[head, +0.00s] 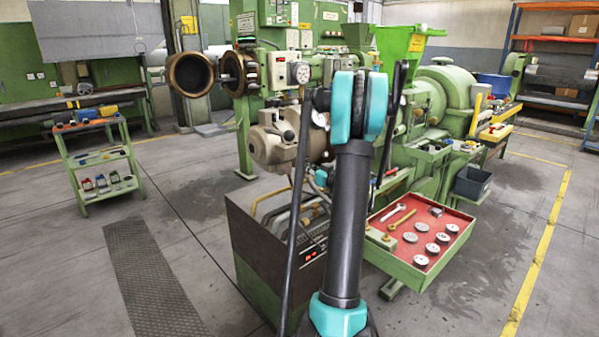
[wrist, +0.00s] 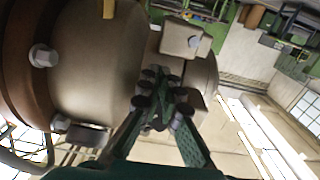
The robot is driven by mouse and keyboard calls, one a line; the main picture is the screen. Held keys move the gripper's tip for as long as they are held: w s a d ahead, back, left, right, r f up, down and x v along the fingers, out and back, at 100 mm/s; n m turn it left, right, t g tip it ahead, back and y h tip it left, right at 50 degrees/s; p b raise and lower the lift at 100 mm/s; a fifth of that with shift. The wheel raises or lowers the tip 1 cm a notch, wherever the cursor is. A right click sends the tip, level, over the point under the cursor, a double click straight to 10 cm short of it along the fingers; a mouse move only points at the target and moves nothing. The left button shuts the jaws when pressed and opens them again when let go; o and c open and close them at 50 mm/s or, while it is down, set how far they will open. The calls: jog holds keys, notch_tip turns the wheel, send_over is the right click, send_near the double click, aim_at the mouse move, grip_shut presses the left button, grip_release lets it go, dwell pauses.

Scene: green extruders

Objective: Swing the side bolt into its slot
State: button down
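In the head view the green extruder has an open round head (head: 190,74) swung out to the left of its ring-shaped barrel end (head: 237,73). My gripper is hidden there behind my own arm. In the wrist view my gripper (wrist: 160,88) points at a beige, rounded metal body (wrist: 92,60) with a brown flange (wrist: 22,70) on its left. Its dark fingers converge close to a beige block (wrist: 185,38). Whether they touch or hold anything is unclear. A hex bolt head (wrist: 42,55) sits on the flange. I cannot tell which part is the side bolt or its slot.
A red tray (head: 420,238) with a wrench and several round discs stands at the right. A green trolley (head: 100,170) is further left. Open floor lies at the left front and beside the yellow line.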

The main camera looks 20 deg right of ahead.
jog(key=shift+w+a+r, duration=0.45)
jog(key=shift+w+r, duration=0.15)
jog(key=shift+w, duration=0.05)
jog(key=shift+s+d+r, duration=0.1)
jog(key=shift+s+r, duration=0.15)
jog(key=shift+r, duration=0.75)
jog(key=shift+s+f+y, duration=0.15)
jog(key=shift+s+f, duration=0.2)
jog(key=shift+f, duration=0.35)
jog(key=shift+s+f+y, duration=0.15)
jog(key=shift+s+f, duration=0.15)
jog(key=shift+f, duration=0.4)
jog(key=s, duration=0.1)
send_near(306, 160)
jog(key=w+f, duration=0.1)
jog(key=a+f, duration=0.1)
jog(key=f, duration=0.1)
jog(key=shift+w+a+f, duration=0.15)
jog(key=shift+w+a, duration=0.1)
jog(key=shift+w, duration=0.15)
